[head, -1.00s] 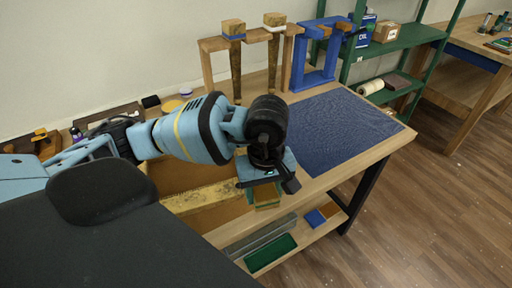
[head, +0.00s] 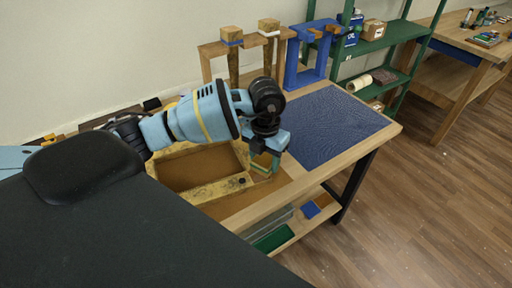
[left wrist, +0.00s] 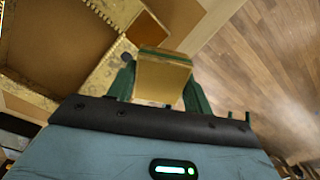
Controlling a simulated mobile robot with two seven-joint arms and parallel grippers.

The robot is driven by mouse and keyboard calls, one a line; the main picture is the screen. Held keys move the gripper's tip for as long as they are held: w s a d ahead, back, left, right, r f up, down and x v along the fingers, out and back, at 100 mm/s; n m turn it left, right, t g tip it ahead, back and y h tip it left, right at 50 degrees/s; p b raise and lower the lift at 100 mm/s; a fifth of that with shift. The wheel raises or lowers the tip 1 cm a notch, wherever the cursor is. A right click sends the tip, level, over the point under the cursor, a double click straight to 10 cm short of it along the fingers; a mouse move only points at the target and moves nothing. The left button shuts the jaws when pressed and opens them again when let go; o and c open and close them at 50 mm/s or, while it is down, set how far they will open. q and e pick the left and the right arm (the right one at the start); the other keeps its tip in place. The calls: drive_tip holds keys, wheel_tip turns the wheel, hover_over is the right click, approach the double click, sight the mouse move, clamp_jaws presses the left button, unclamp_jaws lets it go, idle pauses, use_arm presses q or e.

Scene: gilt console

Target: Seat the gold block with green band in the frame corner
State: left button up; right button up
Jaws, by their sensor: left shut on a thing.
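The gold block with green band (left wrist: 162,78) is between the fingers of my left gripper (left wrist: 158,88), which is shut on it. In the head view my left gripper (head: 266,152) points down near the right end of the gilt frame (head: 205,191). The block (head: 262,161) shows there only in part, behind the fingers. In the left wrist view the frame (left wrist: 98,78) lies beyond and left of the block, its corner area partly hidden by block and gripper. I cannot tell whether block and frame touch. My right gripper is not in view.
The frame lies on a wooden bench with a blue mat (head: 335,122) to its right. Wooden stands (head: 208,62) and a blue stand (head: 300,68) stand at the back. A lower shelf holds a green tray (head: 272,239). A green shelf unit (head: 385,42) stands beyond.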

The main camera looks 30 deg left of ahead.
sight(259, 160)
use_arm(q)
drive_tip(key=n, duration=0.2)
drive_tip(key=a+n, duration=0.1)
drive_tip(key=n, duration=0.1)
drive_tip(key=w+r+n+p, duration=0.1)
drive_tip(key=n, duration=0.1)
drive_tip(key=shift+a+n, duration=0.3)
drive_tip(key=n, duration=0.3)
drive_tip(key=a+n, duration=0.1)
drive_tip(key=shift+w+a+n+p, duration=0.1)
drive_tip(key=shift+w+n+p, duration=0.25)
drive_tip(key=shift+n, duration=0.05)
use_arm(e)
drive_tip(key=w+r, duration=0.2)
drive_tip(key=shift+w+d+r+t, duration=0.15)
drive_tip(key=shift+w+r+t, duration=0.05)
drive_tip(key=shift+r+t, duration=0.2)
use_arm(q)
drive_tip(key=shift+f, duration=0.2)
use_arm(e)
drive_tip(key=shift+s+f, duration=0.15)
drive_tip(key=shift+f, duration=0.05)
